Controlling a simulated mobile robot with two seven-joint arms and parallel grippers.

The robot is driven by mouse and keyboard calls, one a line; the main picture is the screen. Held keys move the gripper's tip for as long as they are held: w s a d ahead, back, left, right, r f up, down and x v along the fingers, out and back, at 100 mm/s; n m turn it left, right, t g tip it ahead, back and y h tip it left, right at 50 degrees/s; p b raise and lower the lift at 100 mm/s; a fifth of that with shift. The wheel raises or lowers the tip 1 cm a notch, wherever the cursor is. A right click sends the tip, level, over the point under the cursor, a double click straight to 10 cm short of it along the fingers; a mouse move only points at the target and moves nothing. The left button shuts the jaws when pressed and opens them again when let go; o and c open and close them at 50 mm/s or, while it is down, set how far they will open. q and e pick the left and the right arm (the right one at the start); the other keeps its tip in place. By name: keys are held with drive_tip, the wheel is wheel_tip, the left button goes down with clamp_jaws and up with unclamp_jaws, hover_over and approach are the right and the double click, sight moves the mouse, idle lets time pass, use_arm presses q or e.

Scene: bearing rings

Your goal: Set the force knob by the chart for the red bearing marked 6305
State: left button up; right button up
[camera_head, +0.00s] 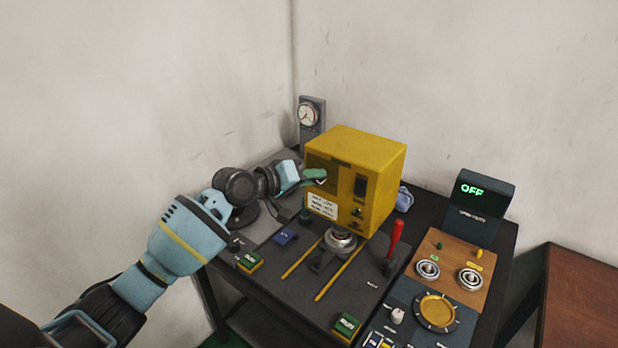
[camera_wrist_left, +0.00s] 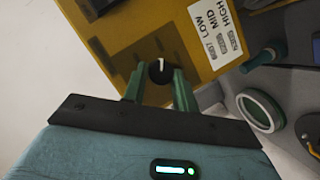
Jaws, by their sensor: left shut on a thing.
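The force knob (camera_wrist_left: 160,71) is a small black dial on the yellow press box (camera_head: 357,175). Its white pointer mark points up in the left wrist view. My left gripper (camera_wrist_left: 159,88) has its green fingers on either side of the knob, shut on it. In the head view my left gripper (camera_head: 318,176) reaches the box's left front and hides the knob. The white chart (camera_wrist_left: 216,35) shows LOW, MID and HIGH with small numbers, too small to read surely. No red bearing marked 6305 can be made out. My right gripper is not in view.
A red lever (camera_head: 394,240) stands right of the box. A bearing (camera_head: 340,241) sits under it between yellow rails. Two bearings (camera_head: 427,269) (camera_head: 470,279) lie on the brown panel beside green and yellow tags. A screen (camera_head: 478,202) reads OFF. A dial gauge (camera_head: 308,113) stands behind.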

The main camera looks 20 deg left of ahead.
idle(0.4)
use_arm(q)
drive_tip(key=o, duration=1)
drive_tip(key=shift+s, duration=0.1)
drive_tip(key=v, duration=0.7)
drive_tip(key=shift+s+a+r, duration=0.1)
drive_tip(key=shift+s+a, duration=0.15)
